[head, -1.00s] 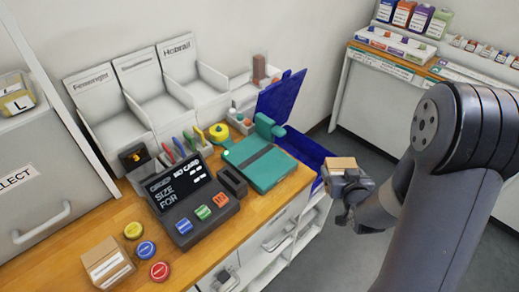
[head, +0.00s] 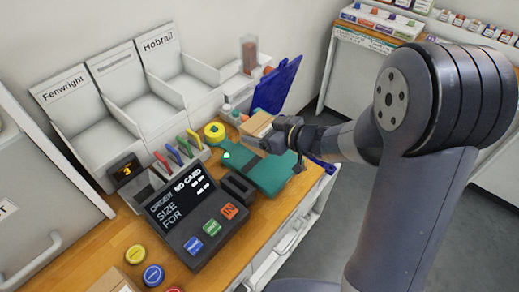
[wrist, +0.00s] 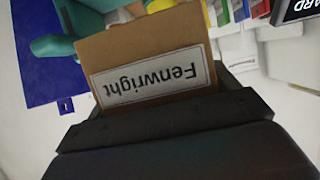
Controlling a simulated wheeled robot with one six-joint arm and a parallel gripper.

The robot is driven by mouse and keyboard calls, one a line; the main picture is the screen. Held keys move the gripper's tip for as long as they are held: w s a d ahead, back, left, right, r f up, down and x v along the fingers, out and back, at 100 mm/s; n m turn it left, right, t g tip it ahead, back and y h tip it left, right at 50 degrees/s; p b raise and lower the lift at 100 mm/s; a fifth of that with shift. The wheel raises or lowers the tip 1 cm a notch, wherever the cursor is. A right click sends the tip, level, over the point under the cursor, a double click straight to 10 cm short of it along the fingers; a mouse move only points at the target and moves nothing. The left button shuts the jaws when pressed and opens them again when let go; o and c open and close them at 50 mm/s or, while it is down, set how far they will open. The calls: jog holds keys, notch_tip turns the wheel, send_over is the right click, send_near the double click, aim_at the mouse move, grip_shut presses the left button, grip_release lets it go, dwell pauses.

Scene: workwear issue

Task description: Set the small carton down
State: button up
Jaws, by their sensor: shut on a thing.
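The small carton (head: 257,126) is brown cardboard. My gripper (head: 272,134) is shut on it and holds it over the teal device (head: 268,174) at the counter's far right end. Whether the carton touches anything below cannot be told. In the wrist view the carton (wrist: 140,52) stands between the jaws (wrist: 165,118), with a white label (wrist: 155,74) reading "Fenwright" upside down. The gripper and carton hide part of the teal device.
An upright blue panel (head: 278,84) stands just behind the carton. White bins (head: 78,112), labelled Fenwright and Hobrail, line the wall. A dark order terminal (head: 185,222) and coloured round buttons (head: 153,275) are on the wooden counter (head: 112,240). Another carton (head: 112,283) sits at the lower left.

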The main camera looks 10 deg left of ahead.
jog(key=shift+f, duration=3.4)
jog(key=shift+f, duration=0.1)
jog(key=o, duration=1)
jog(key=shift+b, duration=0.3)
jog(key=shift+o, duration=0.2)
jog(key=shift+d+r, duration=0.2)
jog(key=v, duration=1.1)
jog(key=shift+s+d, duration=0.25)
